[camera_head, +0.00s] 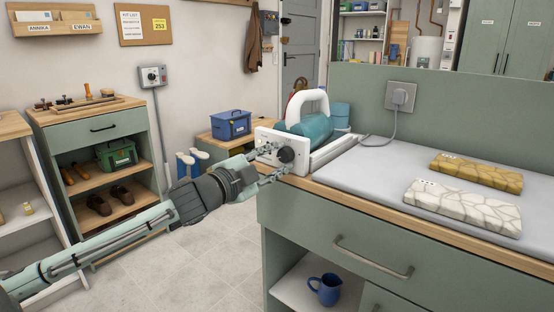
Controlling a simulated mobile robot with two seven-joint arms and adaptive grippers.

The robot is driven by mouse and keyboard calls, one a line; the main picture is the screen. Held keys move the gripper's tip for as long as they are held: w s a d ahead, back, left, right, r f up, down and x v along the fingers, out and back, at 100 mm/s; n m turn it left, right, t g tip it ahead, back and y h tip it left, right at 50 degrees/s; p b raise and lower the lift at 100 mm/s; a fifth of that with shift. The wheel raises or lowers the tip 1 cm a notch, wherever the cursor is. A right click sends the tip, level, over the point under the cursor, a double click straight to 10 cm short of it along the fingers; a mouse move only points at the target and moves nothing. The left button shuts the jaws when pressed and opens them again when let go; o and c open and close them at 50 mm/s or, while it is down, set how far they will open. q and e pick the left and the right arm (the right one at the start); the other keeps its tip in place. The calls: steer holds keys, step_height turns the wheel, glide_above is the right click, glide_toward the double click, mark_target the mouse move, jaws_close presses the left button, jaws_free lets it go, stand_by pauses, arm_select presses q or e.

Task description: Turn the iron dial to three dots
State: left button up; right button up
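The iron (316,128) is a teal, rounded body with a white arched handle and a white front panel. It stands at the left end of the counter. Its dial (286,155) is a round black knob on the front panel. The dot marks on the panel are too small to read. My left gripper (276,162) is at the panel with its fingers spread, one above and one below the dial's level. I cannot tell whether the fingers touch the dial. My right gripper is not in view.
A cord runs from a wall socket (401,95) toward the iron. A blue jug (326,288) stands on the shelf below.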

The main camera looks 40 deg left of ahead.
arm_select(q)
steer(key=o, duration=0.3)
steer(key=s+a, duration=0.1)
steer(key=s, duration=1.1)
stand_by(0.6)
